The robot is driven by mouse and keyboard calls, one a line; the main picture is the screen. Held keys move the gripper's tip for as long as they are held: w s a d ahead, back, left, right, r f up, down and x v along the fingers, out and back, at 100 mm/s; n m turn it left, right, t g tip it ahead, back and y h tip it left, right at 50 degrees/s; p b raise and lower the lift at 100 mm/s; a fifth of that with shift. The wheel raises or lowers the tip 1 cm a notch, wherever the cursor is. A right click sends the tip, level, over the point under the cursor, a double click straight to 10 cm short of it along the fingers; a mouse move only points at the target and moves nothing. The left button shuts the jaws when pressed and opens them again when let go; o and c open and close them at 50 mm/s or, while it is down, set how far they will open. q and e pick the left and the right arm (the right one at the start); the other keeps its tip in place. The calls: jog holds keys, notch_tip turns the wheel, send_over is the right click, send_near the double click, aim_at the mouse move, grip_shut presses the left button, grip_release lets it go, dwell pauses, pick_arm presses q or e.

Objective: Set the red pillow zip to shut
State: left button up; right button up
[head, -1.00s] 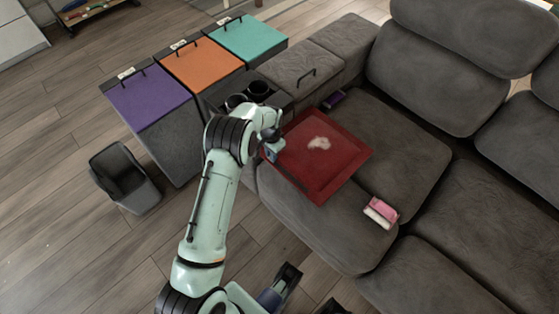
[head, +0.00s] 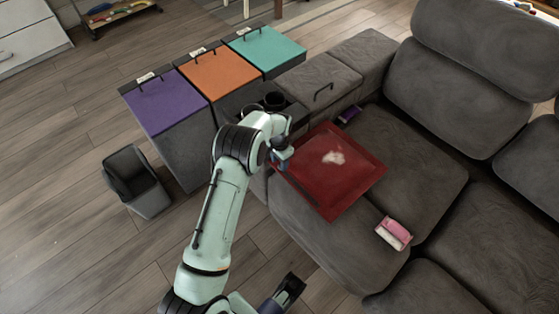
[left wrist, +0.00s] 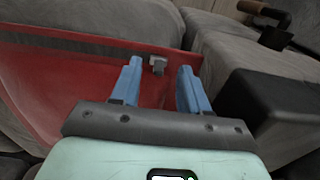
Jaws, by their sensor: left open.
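The red pillow (head: 330,190) lies flat on the grey sofa seat, with a white patch on its top. In the left wrist view, a dark seam runs along its red edge, and a small grey zip pull (left wrist: 157,65) sits near the right end of that seam. My left gripper (head: 281,158) is at the pillow's left corner. Its blue fingers (left wrist: 163,85) are open, one on each side of the zip pull in the picture, with nothing held. I cannot tell whether they touch the pillow.
The grey sofa armrest (head: 310,80) with dark cup holders (head: 273,100) is close beside my left gripper. A pink and white item (head: 393,233) and a small purple item (head: 349,115) lie on the sofa. Lidded bins (head: 165,103) and an open bin (head: 135,180) stand left.

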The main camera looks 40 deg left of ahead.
aim_at(279, 163)
pick_arm(q)
notch_tip(279, 163, up, 13)
jog(key=p, duration=0.2)
jog(key=shift+r, duration=0.15)
pick_arm(e)
jog(key=shift+s+a+r+g, duration=0.15)
jog(key=shift+s+a+r, duration=0.05)
jog(key=shift+s+r, duration=0.35)
jog(key=shift+s+a+r+g, duration=0.15)
jog(key=shift+s+r, duration=0.3)
jog(key=shift+r, duration=0.1)
